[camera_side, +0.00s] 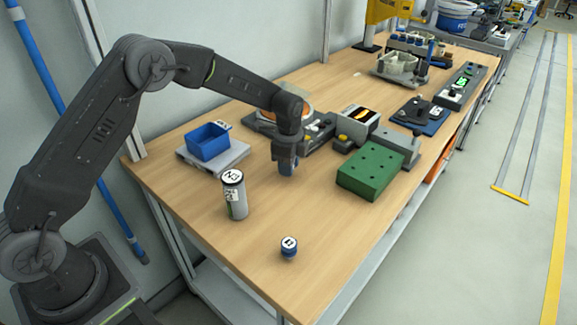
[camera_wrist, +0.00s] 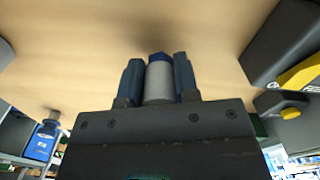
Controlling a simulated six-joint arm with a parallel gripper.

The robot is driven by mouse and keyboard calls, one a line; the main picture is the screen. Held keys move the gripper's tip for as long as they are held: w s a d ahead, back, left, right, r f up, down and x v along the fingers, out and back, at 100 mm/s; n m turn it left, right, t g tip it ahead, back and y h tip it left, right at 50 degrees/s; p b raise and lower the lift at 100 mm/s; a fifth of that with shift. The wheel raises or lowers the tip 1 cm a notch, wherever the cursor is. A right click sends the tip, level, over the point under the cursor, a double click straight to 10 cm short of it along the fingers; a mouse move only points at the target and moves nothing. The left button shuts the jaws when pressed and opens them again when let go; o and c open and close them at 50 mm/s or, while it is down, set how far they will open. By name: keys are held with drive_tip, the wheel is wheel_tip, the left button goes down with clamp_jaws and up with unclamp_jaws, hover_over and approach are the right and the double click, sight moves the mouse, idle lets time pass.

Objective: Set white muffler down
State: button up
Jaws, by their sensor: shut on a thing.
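My gripper (camera_side: 286,166) hangs pointing down over the middle of the wooden table. In the wrist view my gripper (camera_wrist: 158,80) is shut on the white muffler (camera_wrist: 159,84), a pale grey-white cylinder with a dark blue end, squeezed between two dark fingers. In the side view the fingers hide most of the muffler. I cannot tell whether its lower end touches the table.
A tall grey-white canister (camera_side: 234,198) with a dark-rimmed labelled top stands to the left. A green block with holes (camera_side: 371,171) is to the right, a blue bin (camera_side: 208,142) to the left. Bare wood lies between.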

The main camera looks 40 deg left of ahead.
drive_tip(key=shift+f, duration=0.35)
drive_tip(key=shift+f, duration=0.15)
drive_tip(key=o, duration=0.9)
